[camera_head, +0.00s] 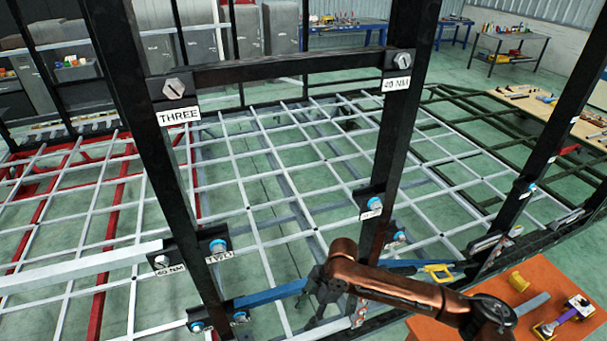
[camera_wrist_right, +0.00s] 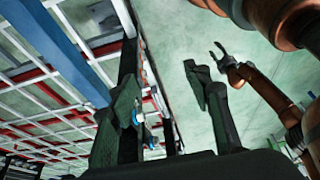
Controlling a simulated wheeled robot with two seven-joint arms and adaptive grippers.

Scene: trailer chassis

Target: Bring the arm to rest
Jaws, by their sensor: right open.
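My right arm comes in from the lower right of the head view, its copper links over the orange table. Its dark right gripper (camera_head: 322,284) is beside the blue bar and the lower part of the black upright; the fingers are partly hidden there. In the right wrist view the two fingers of the right gripper (camera_wrist_right: 162,75) stand wide apart with nothing held between them. A black beam and a bolt show behind the left finger. Another copper arm shows beyond, with its small gripper (camera_wrist_right: 219,56) apparently open and empty; I take it as my left one.
A blue bar (camera_head: 270,295) crosses low down. The orange table (camera_head: 540,277) holds tools and a yellow part. A white and red grid frame lies behind.

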